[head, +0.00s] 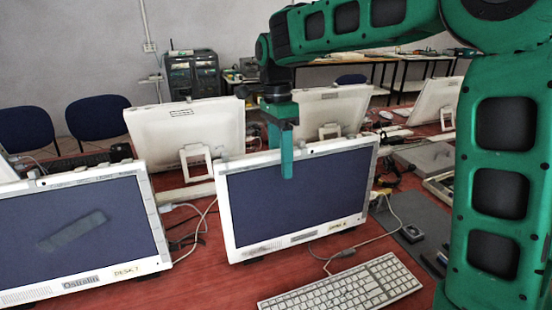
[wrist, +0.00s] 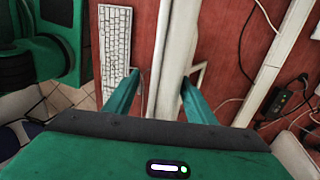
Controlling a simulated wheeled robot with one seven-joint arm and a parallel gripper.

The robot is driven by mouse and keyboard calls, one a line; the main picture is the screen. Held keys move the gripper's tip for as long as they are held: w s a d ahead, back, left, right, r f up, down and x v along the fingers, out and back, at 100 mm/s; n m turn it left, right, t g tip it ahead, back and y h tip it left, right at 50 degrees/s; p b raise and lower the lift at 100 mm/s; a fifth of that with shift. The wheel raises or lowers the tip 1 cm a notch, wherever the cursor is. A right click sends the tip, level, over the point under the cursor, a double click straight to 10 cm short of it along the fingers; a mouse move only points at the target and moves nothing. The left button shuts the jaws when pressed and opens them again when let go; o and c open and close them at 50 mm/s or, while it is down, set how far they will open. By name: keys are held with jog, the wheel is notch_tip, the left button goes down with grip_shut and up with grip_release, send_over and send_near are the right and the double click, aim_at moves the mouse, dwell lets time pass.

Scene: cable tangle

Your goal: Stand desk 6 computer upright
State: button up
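The desk 6 computer (head: 300,196) is a white-framed flat screen with a dark blue display, in the middle of the head view. Its label looks like "DESK 6" but is small. It stands on its edge on the red desk, display facing me; I cannot tell its exact lean. My gripper (head: 287,172) points down over its top edge, one green finger in front of the display, the other hidden behind. In the wrist view, my gripper (wrist: 159,75) is open, its fingers on either side of the computer's thin white top (wrist: 178,40), with a gap at the left finger.
A computer labelled desk 7 (head: 75,235) stands to the left. A white keyboard (head: 340,288) lies in front. White computers (head: 187,132) stand behind, backs showing. Cables (head: 203,225) lie between the computers. The red desk (head: 215,285) is bare at front left of the keyboard.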

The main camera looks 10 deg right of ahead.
jog(key=shift+w, duration=0.1)
jog(key=shift+r, duration=0.1)
jog(key=r, duration=0.3)
jog(key=w+r, duration=0.1)
jog(key=r, duration=0.6)
jog(key=shift+w+a+r, duration=0.15)
jog(key=shift+w+r, duration=0.05)
jog(key=shift+w, duration=0.2)
